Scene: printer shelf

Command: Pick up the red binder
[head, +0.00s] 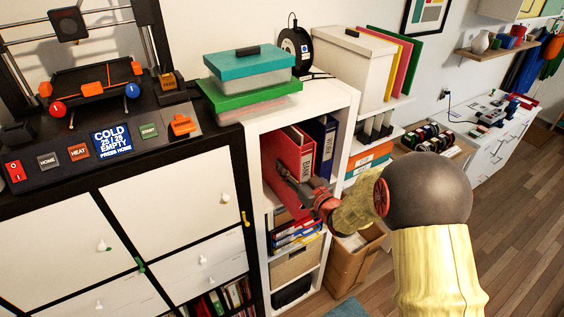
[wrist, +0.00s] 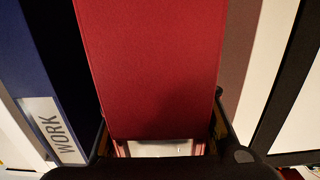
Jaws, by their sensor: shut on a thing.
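The red binder (head: 287,161) stands upright in the upper compartment of the white shelf in the head view, its spine label facing out. My gripper (head: 296,184) is at the binder's front, shut on it. In the wrist view the red binder (wrist: 150,70) fills the middle, with a finger on each side of it. The fingertips are partly hidden in the head view.
A dark blue binder labelled WORK (head: 322,139) stands just right of the red one; it is at the left in the wrist view (wrist: 50,85). The white shelf (head: 343,118) encloses both. Teal and green boxes (head: 248,62) sit on top. A cardboard box (head: 352,262) stands on the floor.

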